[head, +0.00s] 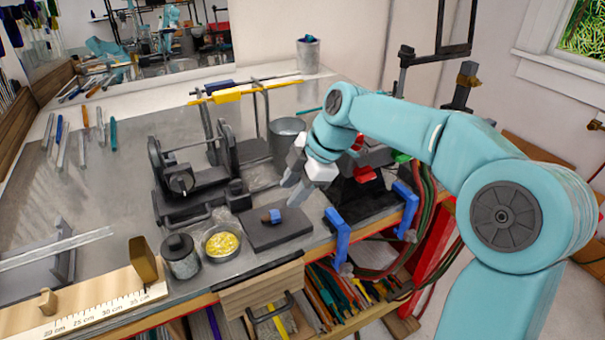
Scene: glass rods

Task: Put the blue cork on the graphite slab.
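The graphite slab (258,238) is a flat dark grey plate near the front edge of the bench. The blue cork (275,216), a small blue piece with a tan side, rests on the slab near its middle. My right gripper (289,195) is above the slab, a little up and right of the cork in the head view. Its two grey fingers are apart, with nothing seen between them, and they do not appear to touch the cork. My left gripper is not in view.
A dish of yellow bits (222,243) and a lidded jar (181,257) stand left of the slab. A black burner stand (180,185) is behind. Blue clamps (341,235) stand at the right. A grey cup (308,57) is at the back.

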